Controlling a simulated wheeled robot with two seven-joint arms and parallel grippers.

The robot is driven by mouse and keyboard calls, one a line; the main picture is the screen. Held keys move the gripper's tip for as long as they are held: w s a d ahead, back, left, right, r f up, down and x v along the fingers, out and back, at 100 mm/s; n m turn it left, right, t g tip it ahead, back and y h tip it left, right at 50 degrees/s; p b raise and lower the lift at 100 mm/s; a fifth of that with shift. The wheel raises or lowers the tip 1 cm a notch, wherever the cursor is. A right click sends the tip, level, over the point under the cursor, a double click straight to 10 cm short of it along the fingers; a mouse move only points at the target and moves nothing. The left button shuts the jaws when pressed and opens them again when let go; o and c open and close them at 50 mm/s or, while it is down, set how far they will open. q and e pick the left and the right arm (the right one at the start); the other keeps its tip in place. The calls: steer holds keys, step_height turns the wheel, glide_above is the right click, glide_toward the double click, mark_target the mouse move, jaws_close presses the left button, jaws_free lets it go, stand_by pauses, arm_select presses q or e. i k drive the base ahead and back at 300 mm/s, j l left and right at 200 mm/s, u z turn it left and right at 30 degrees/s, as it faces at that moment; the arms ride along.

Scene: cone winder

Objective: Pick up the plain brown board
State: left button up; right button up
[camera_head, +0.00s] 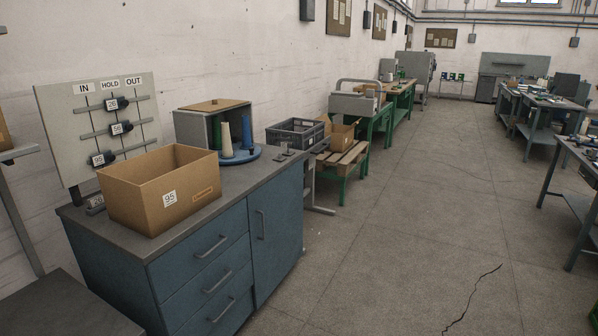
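A plain brown board (213,106) lies flat on top of an open-fronted grey box (191,128) on the blue cabinet's top, near the wall. A small dark spot shows on the board, too small to make out. The board appears to cover most of the box top. Below its right part stand a cream cone (226,140) and a blue cone (246,131) on a round blue base (240,156). Neither of my grippers is in view.
An open cardboard box (150,207) labelled 95 stands on the blue cabinet (214,262), in front of the grey box. An IN/HOLD/OUT panel (70,128) stands behind it. A grey crate (293,134) is farther back.

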mark_target(215, 103)
steer(key=i+l+z, duration=0.45)
steer(key=i, duration=0.6)
steer(key=i+j+z, duration=0.15)
steer(key=i+z, duration=0.25)
steer(key=i, duration=0.65)
steer(key=i+u, duration=0.15)
steer(key=i, duration=0.35)
steer(key=i+u, duration=0.1)
steer(key=i, duration=0.4)
steer(key=i+l+u, duration=0.15)
steer(key=i, duration=0.3)
steer(key=i+l+u, duration=0.1)
steer(key=i, duration=0.4)
steer(key=i+l+u, duration=0.15)
steer(key=i, duration=0.3)
steer(key=i+u, duration=0.4)
steer(key=i+l+u, duration=0.15)
steer(key=i+u, duration=0.2)
steer(key=i, duration=0.25)
steer(key=i+l+u, duration=0.4)
steer(key=i+j, duration=0.1)
